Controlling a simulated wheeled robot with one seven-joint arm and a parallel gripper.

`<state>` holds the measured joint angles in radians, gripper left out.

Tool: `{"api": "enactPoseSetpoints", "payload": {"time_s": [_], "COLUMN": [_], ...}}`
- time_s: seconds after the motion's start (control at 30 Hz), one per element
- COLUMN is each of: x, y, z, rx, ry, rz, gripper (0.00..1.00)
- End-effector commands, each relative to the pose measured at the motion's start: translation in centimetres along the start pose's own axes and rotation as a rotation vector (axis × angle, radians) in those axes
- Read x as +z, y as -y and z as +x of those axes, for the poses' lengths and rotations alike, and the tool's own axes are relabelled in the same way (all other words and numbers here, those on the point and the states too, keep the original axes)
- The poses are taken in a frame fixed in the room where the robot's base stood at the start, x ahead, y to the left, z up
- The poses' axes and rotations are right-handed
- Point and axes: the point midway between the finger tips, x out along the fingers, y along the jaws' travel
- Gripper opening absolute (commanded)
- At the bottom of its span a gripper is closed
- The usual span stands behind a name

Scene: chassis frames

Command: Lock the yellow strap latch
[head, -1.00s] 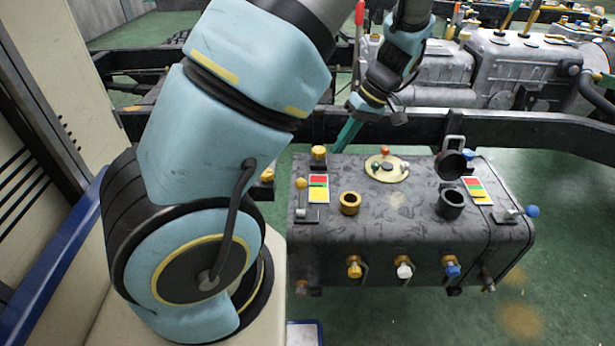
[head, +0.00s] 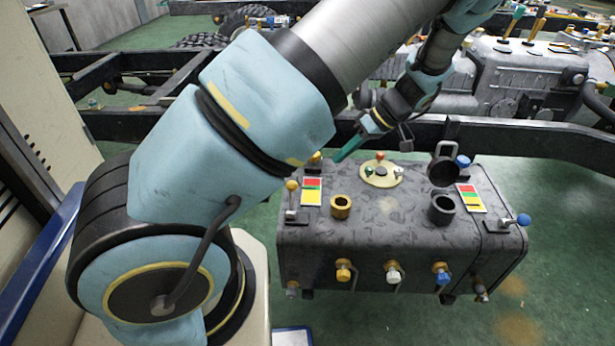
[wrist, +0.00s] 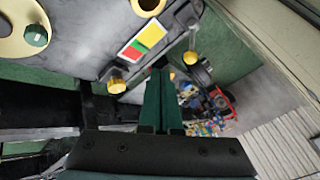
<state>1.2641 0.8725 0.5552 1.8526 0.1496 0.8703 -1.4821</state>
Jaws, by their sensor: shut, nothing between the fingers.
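A yellow-capped latch (head: 343,270) sits on the front face of the dark box (head: 405,222), left of a white one (head: 393,271) and a blue one (head: 440,272). A second yellow knob (head: 315,157) stands at the box's rear left, partly hidden by my arm; it shows in the wrist view (wrist: 117,82). I cannot tell which yellow fitting is the strap latch. My gripper (head: 341,158) is shut and empty, its teal fingers slanting down at the box's rear edge, near the rear knob. In the wrist view the fingers (wrist: 160,74) point past that knob, apart from it.
On the box top are a yellow-ball lever (head: 292,187), colour cards (head: 312,191), a yellow ring (head: 340,207), a cream disc (head: 381,174) with small knobs and a black socket (head: 441,208) with a raised lid. A chassis rail (head: 520,140) runs behind.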

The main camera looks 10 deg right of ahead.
Motion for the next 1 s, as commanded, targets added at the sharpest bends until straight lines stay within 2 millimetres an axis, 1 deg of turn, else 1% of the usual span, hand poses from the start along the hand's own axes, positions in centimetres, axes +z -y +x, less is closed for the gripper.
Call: {"api": "enactPoseSetpoints", "payload": {"time_s": [0.3,0.43,0.5,0.6,0.7,0.83,1.0], "x": [-0.1,-0.1,-0.3,-0.4,-0.4,-0.4,-0.4], "y": [0.3,0.3,1.6,2.8,3.5,3.8,3.8], "z": [6.3,8.8,8.8,9.3,9.7,9.9,10.0], "rx": [-0.006,-0.006,-0.003,-0.003,-0.002,-0.001,-0.001], "ry": [0.001,0.001,0.002,0.001,0.001,0.0,0.0], "rz": [0.002,0.001,0.0,0.001,0.0,0.001,0.001], "gripper": [0.0,0.0,0.0,0.0,0.0,0.0,0.0]}}
